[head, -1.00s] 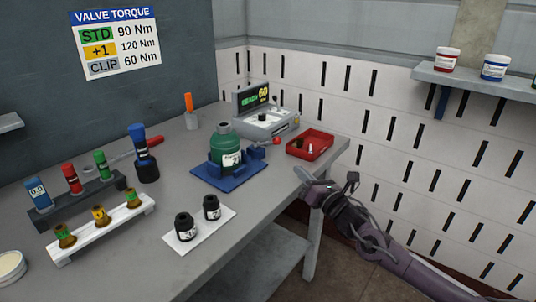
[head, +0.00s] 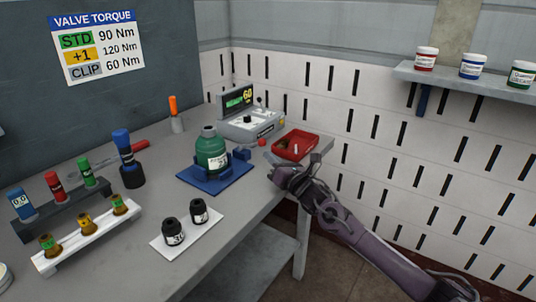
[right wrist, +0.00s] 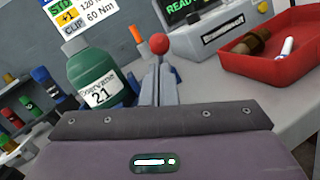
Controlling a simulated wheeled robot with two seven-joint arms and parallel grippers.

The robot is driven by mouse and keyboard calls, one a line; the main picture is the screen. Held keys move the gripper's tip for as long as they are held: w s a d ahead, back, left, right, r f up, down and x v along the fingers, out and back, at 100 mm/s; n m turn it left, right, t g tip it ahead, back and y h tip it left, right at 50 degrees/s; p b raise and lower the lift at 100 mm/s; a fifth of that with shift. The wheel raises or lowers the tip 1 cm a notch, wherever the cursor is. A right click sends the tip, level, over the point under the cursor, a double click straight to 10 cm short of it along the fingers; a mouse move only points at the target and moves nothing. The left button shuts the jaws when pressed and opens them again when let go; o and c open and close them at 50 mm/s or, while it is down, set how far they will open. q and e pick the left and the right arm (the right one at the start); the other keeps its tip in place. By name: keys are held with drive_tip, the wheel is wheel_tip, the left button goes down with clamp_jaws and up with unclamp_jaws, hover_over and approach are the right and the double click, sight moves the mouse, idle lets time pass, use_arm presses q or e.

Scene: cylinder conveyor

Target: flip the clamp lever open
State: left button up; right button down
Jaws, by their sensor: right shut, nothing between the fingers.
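The clamp is a blue base (head: 203,187) with blue jaws on the bench, around a green cylinder (head: 211,150). Its lever ends in a red ball knob (head: 262,142) and sticks out to the right of the clamp. My right gripper (head: 270,159) is shut and empty, just to the right of the clamp and close to the knob. In the right wrist view the shut fingers (right wrist: 158,85) point at the red knob (right wrist: 160,44), which appears just past their tips. Whether they touch cannot be told. The lever's arm is mostly hidden there by the fingers. My left gripper is out of view.
A red tray (head: 309,152) with small parts stands at the right bench edge, close behind my right gripper. A grey display unit (head: 252,126) stands behind the clamp. Black sockets on a white plate (head: 158,244) are in front. Bench is clear between clamp and plate.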

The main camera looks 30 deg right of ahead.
drive_tip(key=shift+w+r, duration=0.15)
drive_tip(key=shift+w, duration=0.85)
drive_tip(key=shift+r+g+p, duration=0.4)
drive_tip(key=shift+r+p, duration=0.25)
drive_tip(key=shift+p, duration=0.35)
drive_tip(key=w+a+r+n+g+h+p, duration=0.2)
drive_tip(key=w+r+g+p, duration=0.6)
drive_tip(key=p, duration=0.6)
drive_tip(key=shift+a+n+g, duration=0.5)
drive_tip(key=shift+a+g, duration=0.2)
drive_tip(key=shift+g, duration=0.3)
drive_tip(key=shift+r, duration=0.15)
